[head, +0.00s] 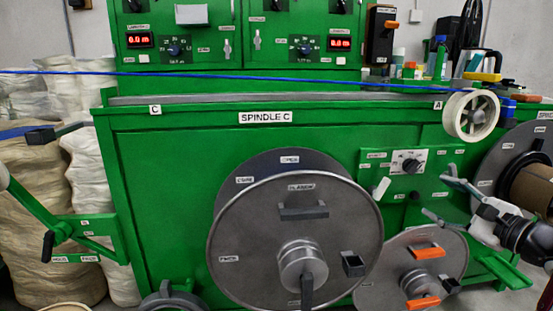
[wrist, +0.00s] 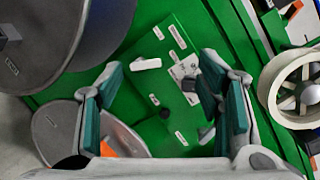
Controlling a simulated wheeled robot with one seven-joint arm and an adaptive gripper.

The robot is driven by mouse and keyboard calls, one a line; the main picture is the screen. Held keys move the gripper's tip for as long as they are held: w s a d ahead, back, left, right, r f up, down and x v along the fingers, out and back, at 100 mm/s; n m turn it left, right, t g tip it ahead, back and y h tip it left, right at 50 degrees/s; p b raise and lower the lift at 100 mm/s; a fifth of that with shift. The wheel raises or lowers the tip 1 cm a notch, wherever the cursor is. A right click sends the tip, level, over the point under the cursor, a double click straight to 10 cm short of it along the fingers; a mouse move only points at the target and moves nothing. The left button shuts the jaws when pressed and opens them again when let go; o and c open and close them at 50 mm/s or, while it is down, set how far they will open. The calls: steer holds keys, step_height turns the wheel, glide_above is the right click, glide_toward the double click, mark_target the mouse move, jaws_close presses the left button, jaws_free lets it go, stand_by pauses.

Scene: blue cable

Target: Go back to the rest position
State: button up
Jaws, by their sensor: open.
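My gripper (head: 440,198) is at the right of the head view, in front of the green machine (head: 160,180). Its fingers are apart with nothing between them. In the wrist view the open gripper (wrist: 160,105) faces a green panel (wrist: 150,85) with a white lever (wrist: 146,64) and a dark knob. The fingers look clear of the lever, though the exact gap cannot be told. The blue cable (head: 250,77) runs across the machine top to a white pulley wheel (head: 470,115) at the right.
A large grey reel (head: 240,240) labelled on its face stands at front centre. A smaller reel with orange handles (head: 380,285) is below my gripper. A green crank arm (head: 40,212) juts out at the left. White sacks (head: 85,150) stand behind it.

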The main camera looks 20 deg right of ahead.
steer(key=a+r+n+g+y, duration=0.2)
steer(key=a+n+g+y, duration=0.25)
steer(key=a, duration=0.95)
steer(key=a+r+n+g+y, duration=0.1)
steer(key=a+n+g+y, duration=0.4)
steer(key=a, duration=0.9)
steer(key=s+a+f+n+g+h, duration=0.2)
steer(key=s+a+n+g, duration=0.3)
steer(key=s, duration=0.3)
steer(key=s+a+f+n+g+h, duration=0.2)
steer(key=s+a+n+g, duration=0.1)
steer(key=s+a+n, duration=0.4)
steer(key=s+d+f+n+h, duration=0.1)
steer(key=s+d+n+h, duration=0.3)
steer(key=s+d+h, duration=0.3)
step_height(320, 180, up, 40)
steer(key=a+t+p, duration=0.1)
steer(key=t+p, duration=0.3)
steer(key=p, duration=3.4)
steer(key=shift+s+a+f+y, duration=0.2)
steer(key=shift+a+f+y, duration=0.05)
steer(key=shift+y, duration=0.2)
steer(key=shift+m, duration=0.25)
